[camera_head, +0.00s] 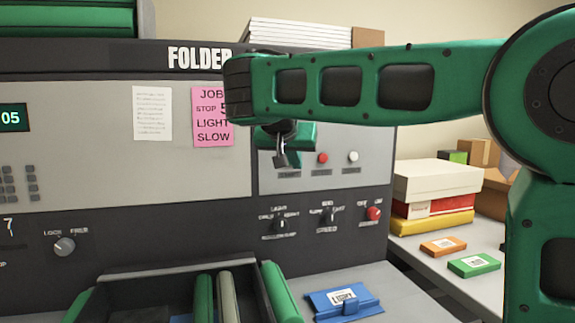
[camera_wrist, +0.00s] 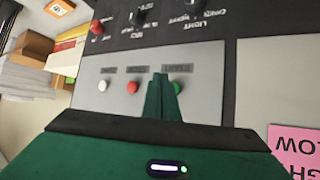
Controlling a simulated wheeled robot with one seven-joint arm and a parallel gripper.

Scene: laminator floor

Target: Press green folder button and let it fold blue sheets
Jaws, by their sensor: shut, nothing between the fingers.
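The folder (camera_head: 120,110) is a grey and black machine with a "FOLDER" label. In the wrist view its green button (camera_wrist: 182,87) shows just beside my fingertips, partly covered by them. In the head view my gripper hides that button. My gripper (camera_head: 281,160) is shut and empty, in front of the button panel; it also shows in the wrist view (camera_wrist: 160,80). I cannot tell whether the fingertips touch the button or panel. A bit of blue (camera_head: 181,318), perhaps a blue sheet, shows low among the green rollers (camera_head: 203,298).
A red button (camera_head: 323,158) and a white button (camera_head: 353,157) share the panel. Knobs and a red button (camera_head: 373,213) sit below. A blue labelled item (camera_head: 343,301) lies on the grey ledge. Boxes (camera_head: 437,181) stand on a side table at right.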

